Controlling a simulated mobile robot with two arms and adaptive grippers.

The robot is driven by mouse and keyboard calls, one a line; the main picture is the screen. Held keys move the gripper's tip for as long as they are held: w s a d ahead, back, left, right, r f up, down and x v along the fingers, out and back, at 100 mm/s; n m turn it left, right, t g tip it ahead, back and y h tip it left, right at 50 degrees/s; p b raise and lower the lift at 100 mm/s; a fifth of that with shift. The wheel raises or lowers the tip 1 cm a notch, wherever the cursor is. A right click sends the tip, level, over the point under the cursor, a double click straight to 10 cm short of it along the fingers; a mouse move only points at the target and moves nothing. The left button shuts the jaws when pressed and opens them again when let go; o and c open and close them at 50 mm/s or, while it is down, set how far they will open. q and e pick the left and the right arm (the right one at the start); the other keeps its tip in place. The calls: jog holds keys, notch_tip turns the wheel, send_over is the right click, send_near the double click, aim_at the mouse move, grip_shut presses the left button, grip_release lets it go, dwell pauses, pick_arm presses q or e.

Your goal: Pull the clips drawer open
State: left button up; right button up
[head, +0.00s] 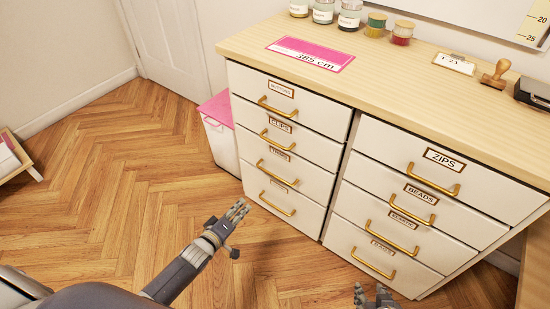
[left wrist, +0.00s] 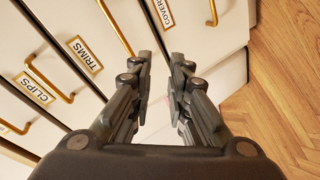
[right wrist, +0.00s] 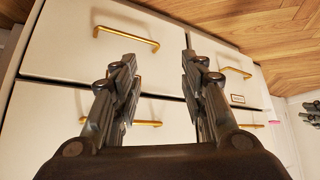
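The clips drawer (head: 312,150) is the second from the top in the left column of the white cabinet. Its front is flush with its neighbours, so it is closed. Its brass handle (head: 276,139) sits below the label. The CLIPS label (left wrist: 34,89) and the handle (left wrist: 50,82) also show in the left wrist view. My left gripper (head: 240,210) is open and empty, in front of the lower left drawers and apart from the clips handle. My right gripper (head: 372,293) is at the bottom edge of the head view; the right wrist view shows its fingers open and empty (right wrist: 158,58).
Other closed drawers, including the zips drawer (head: 440,180), surround it. A pink-lidded white bin (head: 222,142) stands left of the cabinet. Jars, a stamp (head: 494,73) and a pink sign (head: 311,54) are on the wooden top.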

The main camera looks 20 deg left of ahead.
pick_arm(q)
jog(key=w+d+r+n+t+h+b, duration=0.1)
jog(key=w+r+n+t+h+b, duration=0.1)
jog(key=w+r+b, duration=0.3)
jog(key=n+t+h+b, duration=0.2)
jog(key=t+h, duration=0.1)
send_near(275, 143)
jog(key=shift+f+b+x, duration=0.15)
jog(key=shift+b+x, duration=0.55)
jog(key=shift+x, duration=1.85)
jog(key=shift+f+b+x, duration=0.15)
jog(key=shift+b+x, duration=0.5)
jog(key=shift+x, duration=1.85)
jog(key=shift+w, duration=0.1)
pick_arm(e)
jog(key=w+a+r+t+y, duration=0.1)
jog(key=w+r+t, duration=0.1)
jog(key=r, duration=0.6)
jog(key=w+a+r+t+y, duration=0.1)
jog(key=w+r+t, duration=0.1)
jog(key=r+t, duration=0.3)
jog(key=w+a+r+t+y, duration=0.1)
jog(key=w+r+t, duration=0.2)
jog(key=r, duration=1)
jog(key=shift+a+t, duration=0.4)
pick_arm(q)
jog(key=shift+c, duration=0.3)
grip_shut()
